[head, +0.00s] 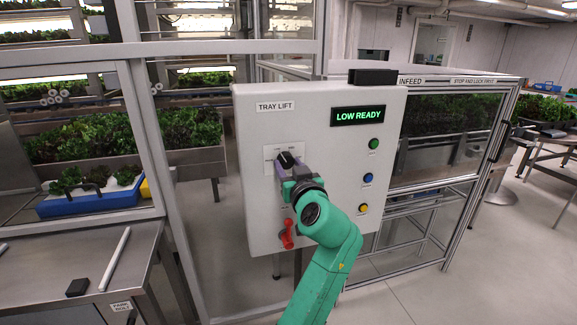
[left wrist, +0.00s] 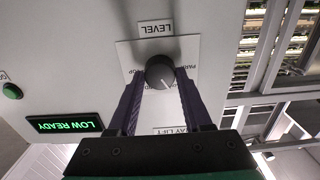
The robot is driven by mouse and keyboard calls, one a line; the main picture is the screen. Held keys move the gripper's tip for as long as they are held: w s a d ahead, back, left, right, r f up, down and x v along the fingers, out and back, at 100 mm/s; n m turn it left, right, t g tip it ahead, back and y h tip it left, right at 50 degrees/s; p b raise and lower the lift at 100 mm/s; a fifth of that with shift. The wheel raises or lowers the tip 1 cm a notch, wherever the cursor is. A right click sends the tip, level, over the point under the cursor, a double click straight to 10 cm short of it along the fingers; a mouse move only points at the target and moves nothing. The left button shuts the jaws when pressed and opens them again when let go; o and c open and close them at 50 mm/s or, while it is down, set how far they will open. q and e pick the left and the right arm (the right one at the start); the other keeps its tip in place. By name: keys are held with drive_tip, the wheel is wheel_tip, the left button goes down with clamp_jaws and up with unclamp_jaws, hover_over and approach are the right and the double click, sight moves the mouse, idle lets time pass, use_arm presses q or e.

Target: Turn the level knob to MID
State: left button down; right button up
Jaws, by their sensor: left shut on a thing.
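The level knob (head: 287,159) is a dark round knob on a white plate on the grey TRAY LIFT panel (head: 262,215). The display (head: 358,115) reads LOW READY. The MID mark cannot be made out. My right gripper is not in view.
Green (head: 374,144), blue (head: 368,178) and yellow (head: 363,208) buttons are right of the knob. A red handle (head: 287,234) sits below it, close to my arm. A metal bench (head: 60,270) stands at left, and a glazed infeed frame (head: 450,130) at right.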

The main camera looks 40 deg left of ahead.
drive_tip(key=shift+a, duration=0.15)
use_arm(q)
drive_tip(key=shift+a+m, duration=0.1)
drive_tip(key=shift+m, duration=0.8)
drive_tip(key=shift+r+m+p, duration=0.1)
drive_tip(key=shift+m+p, duration=0.35)
drive_tip(key=shift+m, duration=0.75)
drive_tip(key=m+p, duration=0.2)
drive_tip(key=m, duration=0.2)
drive_tip(key=shift+r, duration=0.1)
drive_tip(key=shift+m+p, duration=0.65)
drive_tip(key=shift+m, duration=1.05)
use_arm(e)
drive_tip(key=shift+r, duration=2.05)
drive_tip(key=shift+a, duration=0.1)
